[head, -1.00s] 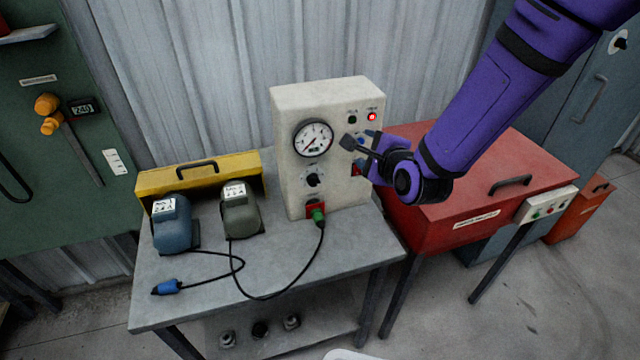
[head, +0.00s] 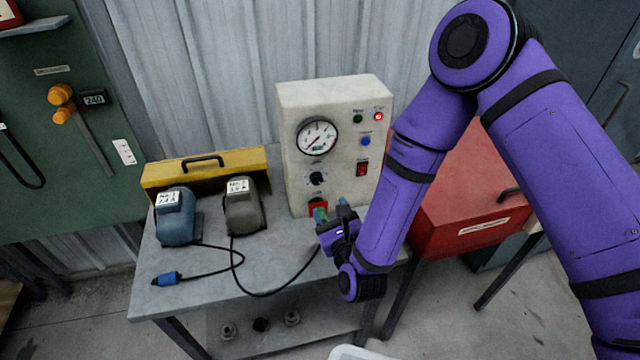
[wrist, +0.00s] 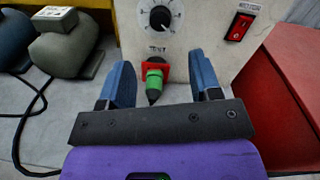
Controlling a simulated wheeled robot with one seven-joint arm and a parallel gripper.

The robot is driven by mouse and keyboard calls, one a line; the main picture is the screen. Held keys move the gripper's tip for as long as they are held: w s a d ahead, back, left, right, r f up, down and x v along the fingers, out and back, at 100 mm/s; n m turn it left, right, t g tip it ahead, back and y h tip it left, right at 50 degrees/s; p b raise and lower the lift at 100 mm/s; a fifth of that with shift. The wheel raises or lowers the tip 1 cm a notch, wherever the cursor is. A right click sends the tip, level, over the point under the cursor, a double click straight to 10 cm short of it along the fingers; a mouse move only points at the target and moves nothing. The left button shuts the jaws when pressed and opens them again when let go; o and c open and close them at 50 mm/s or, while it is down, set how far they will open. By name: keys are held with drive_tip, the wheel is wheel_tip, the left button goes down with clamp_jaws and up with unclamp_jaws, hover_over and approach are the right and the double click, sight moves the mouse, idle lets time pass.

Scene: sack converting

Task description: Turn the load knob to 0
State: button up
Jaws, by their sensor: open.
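The load knob, a black knob (head: 317,178) with a dial scale, is on the front of the cream test box (head: 345,105), below the round gauge (head: 317,136). It also shows in the wrist view (wrist: 160,18), near the top. My gripper (head: 331,212) is open in front of the box's lower part, below the knob. In the wrist view its blue fingers (wrist: 164,85) stand apart on either side of the green plug (wrist: 154,78) in the red socket. The knob is outside the fingers.
A black cable runs from the plug across the grey bench (head: 210,290). Two motor-like units, blue (head: 175,217) and grey-green (head: 243,208), and a yellow toolbox (head: 205,170) stand left. A red switch (head: 362,169) and lit red lamp (head: 379,117) are on the box. A red cabinet (head: 465,210) stands right.

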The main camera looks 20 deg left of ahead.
sight(318, 181)
drive_tip(key=x, duration=0.9)
drive_tip(key=shift+w+a, duration=0.2)
drive_tip(key=shift+a, duration=0.05)
drive_tip(key=shift+c, duration=0.2)
drive_tip(key=c, duration=0.9)
